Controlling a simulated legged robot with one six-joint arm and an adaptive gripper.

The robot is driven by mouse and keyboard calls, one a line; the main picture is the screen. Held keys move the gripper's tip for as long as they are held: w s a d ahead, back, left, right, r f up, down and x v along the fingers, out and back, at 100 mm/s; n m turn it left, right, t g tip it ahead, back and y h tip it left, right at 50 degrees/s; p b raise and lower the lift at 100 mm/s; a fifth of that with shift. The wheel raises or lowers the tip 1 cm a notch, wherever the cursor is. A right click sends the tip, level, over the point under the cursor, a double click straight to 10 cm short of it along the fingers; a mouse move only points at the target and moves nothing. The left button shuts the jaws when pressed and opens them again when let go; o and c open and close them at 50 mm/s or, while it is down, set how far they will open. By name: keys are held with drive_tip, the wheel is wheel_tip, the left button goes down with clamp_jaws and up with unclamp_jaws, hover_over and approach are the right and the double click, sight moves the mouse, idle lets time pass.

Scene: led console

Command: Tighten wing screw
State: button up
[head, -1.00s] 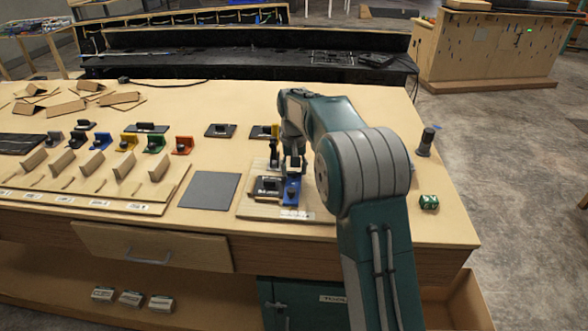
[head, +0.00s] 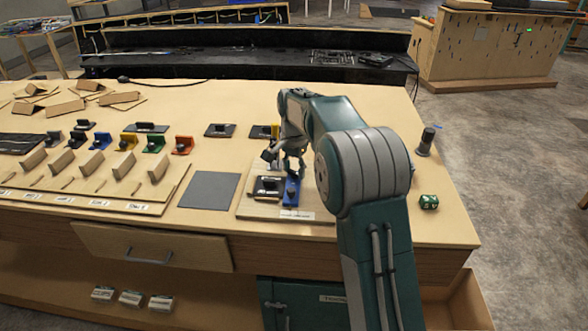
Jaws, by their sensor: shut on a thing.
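A blue clamp piece (head: 291,194) with a dark knob on it stands on a light wooden board (head: 262,208) near the table's front edge. A black block (head: 267,186) sits on the board just left of the blue piece. My gripper (head: 289,168) points down over the back end of the blue piece, with its fingers shut on the wing screw. The screw itself is mostly hidden by the fingers and is too small to make out clearly.
A grey mat (head: 209,190) lies left of the board. Colored brackets, among them a green one (head: 155,142) and a red one (head: 183,145), stand farther left.

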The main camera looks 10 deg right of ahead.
sight(293, 171)
drive_tip(key=shift+w+r+m, duration=0.2)
drive_tip(key=shift+r+m, duration=0.1)
drive_tip(key=shift+r, duration=0.05)
idle(0.3)
drive_tip(key=o, duration=1.2)
drive_tip(key=shift+c, duration=0.2)
drive_tip(key=shift+a+f, duration=0.1)
drive_tip(key=shift+s+f, duration=0.1)
wheel_tip(293, 171, up, 12)
